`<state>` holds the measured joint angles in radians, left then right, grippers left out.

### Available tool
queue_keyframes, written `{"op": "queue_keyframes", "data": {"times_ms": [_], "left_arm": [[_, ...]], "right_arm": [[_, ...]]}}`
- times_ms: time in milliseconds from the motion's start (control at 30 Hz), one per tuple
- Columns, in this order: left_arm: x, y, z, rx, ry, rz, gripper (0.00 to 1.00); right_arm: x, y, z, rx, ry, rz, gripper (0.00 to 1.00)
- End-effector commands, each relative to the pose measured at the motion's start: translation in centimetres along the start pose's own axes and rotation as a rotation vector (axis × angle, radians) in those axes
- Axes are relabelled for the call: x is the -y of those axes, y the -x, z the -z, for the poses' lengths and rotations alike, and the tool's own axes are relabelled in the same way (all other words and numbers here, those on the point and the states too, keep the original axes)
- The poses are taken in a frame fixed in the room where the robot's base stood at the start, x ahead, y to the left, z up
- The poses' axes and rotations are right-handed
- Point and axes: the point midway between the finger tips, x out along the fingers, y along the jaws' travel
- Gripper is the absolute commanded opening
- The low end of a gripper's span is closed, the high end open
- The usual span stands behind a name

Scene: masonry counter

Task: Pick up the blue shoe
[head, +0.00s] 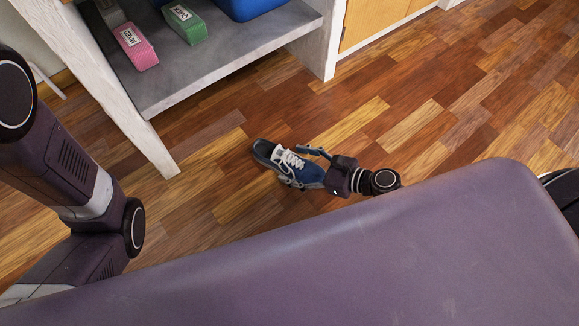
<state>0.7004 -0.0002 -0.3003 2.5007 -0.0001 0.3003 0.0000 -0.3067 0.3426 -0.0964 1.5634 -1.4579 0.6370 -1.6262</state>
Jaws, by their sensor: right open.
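The blue shoe (268,152) with white laces lies on the wooden floor in the middle of the head view. My right gripper (304,167) is low at the floor, at the right end of the shoe. Its fingers are open, one above and one below the shoe in the picture, with the shoe between them. I cannot tell whether the fingers touch it. My left arm shows at the left edge, but its gripper is not in view.
A white-framed counter with a grey shelf (218,62) stands at the upper left. The shelf holds a pink box (135,47), a green box (184,23) and a blue bin (248,6). A wooden cabinet (368,20) stands behind.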

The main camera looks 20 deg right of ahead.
Motion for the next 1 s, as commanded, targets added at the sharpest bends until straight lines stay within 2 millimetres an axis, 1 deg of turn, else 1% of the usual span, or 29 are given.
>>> {"op": "queue_keyframes", "data": {"times_ms": [33, 133, 400, 467, 900, 1000], "left_arm": [[-0.1, 0.7, 0.2, 0.000, 0.000, 0.000, 0.70], [-0.2, 1.0, 0.3, 0.000, 0.000, 0.000, 0.70], [-0.2, 0.9, 0.3, 0.000, 0.000, -0.001, 0.70], [-0.2, 0.9, 0.3, 0.000, 0.000, -0.001, 0.70], [-0.2, 1.0, 0.3, 0.000, 0.000, -0.001, 0.70], [-0.2, 1.0, 0.3, 0.000, 0.000, -0.001, 0.70]], "right_arm": [[0.0, -1.0, 0.2, 0.003, 0.001, 0.000, 0.68], [0.0, -1.9, 0.1, 0.002, 0.001, 0.001, 0.68], [0.0, -2.1, 0.0, 0.000, -0.001, 0.001, 0.68], [0.0, -2.1, 0.0, 0.000, -0.001, 0.001, 0.63], [0.0, -2.1, 0.0, 0.000, 0.000, 0.001, 0.15], [0.1, -2.1, 0.0, -0.001, 0.000, 0.002, 0.15]]}}
